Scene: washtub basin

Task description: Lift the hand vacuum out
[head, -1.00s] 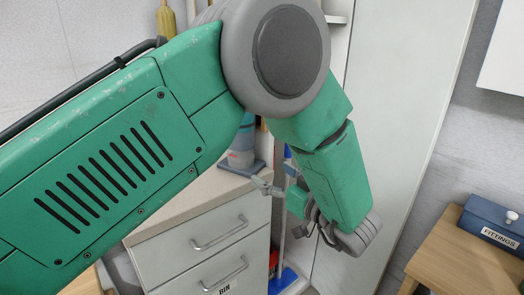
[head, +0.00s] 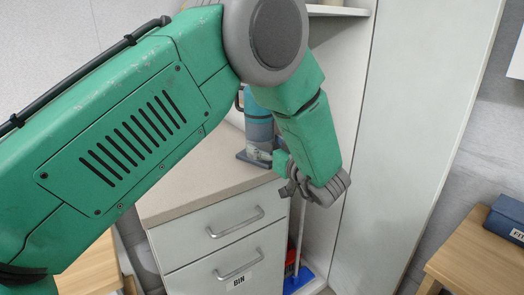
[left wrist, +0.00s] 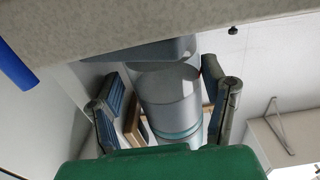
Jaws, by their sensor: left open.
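The hand vacuum (head: 259,133), grey with a teal band, stands upright in a dark base (head: 252,159) on the counter. My arm partly hides it. My left gripper (head: 290,188) is open at the counter's right corner, to the right of and nearer than the vacuum. In the left wrist view, the vacuum body (left wrist: 170,95) shows between the two open fingers (left wrist: 160,75), with the grey base (left wrist: 150,51) above it in the picture. I see no finger clearly touching it and cannot tell its depth between them. My right gripper is not in view.
The counter (head: 190,180) tops a drawer unit with a "BIN" label (head: 239,281). A tall cabinet panel (head: 400,150) stands to the right. A blue broom head (head: 298,280) is on the floor below. A blue box (head: 507,216) sits on a wooden table (head: 480,262).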

